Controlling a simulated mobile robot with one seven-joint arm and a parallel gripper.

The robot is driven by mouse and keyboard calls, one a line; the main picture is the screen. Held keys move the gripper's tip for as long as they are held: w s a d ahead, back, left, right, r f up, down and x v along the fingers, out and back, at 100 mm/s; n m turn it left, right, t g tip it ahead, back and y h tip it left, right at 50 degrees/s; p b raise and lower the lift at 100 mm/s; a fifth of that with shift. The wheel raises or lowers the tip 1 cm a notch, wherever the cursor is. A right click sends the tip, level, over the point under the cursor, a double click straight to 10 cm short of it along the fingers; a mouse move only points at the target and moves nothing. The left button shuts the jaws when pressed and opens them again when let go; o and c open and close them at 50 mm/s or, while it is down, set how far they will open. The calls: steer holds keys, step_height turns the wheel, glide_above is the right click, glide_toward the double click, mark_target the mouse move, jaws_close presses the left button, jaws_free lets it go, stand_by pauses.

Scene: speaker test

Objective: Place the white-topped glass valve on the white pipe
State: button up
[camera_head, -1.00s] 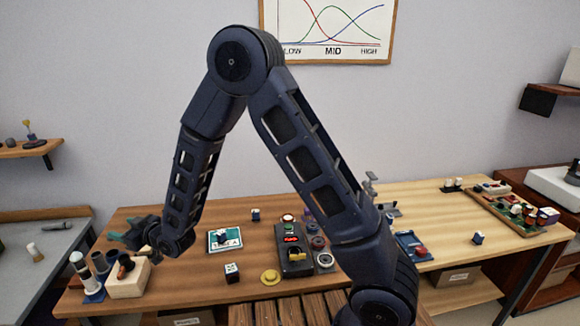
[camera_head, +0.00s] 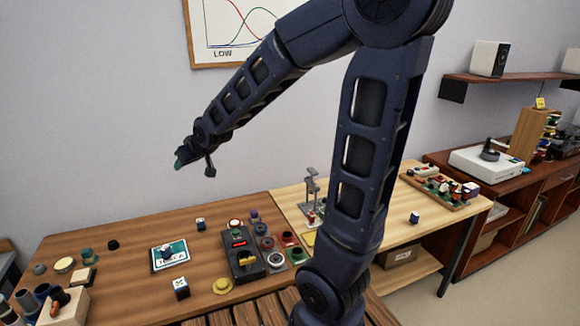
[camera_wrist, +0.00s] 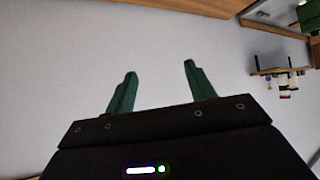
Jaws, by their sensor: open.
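My gripper (camera_head: 181,163) is raised in front of the wall, above the left table, in the head view. In the wrist view its two green fingers (camera_wrist: 160,72) stand apart with nothing between them. I cannot pick out the white-topped glass valve for sure in either view. Several pipe-like cylinders (camera_head: 27,301) stand at the lower left corner of the head view, partly cut off by the edge. I cannot tell which of them is the white pipe.
A wooden block (camera_head: 68,310) stands beside the cylinders. A black control box (camera_head: 241,255), a teal card (camera_head: 170,255) and small dice-like cubes lie on the brown table (camera_head: 120,230). A small wall shelf (camera_wrist: 281,71) with items shows in the wrist view. Air around my gripper is clear.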

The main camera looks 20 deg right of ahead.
steer(key=s+d+r+m+g+h, duration=0.1)
steer(key=s+d+r+m+h, duration=0.1)
steer(key=s+d, duration=0.45)
steer(key=s+d+r+m+g+h, duration=0.1)
steer(key=s+d, duration=0.2)
steer(key=d, duration=0.7)
steer(key=s+d+m+g+h, duration=0.1)
steer(key=s+d+m+g, duration=0.1)
steer(key=s+d, duration=0.7)
steer(key=s+m, duration=0.1)
steer(key=s, duration=0.2)
steer(key=shift+s+r+h, duration=0.25)
steer(key=shift+h, duration=0.05)
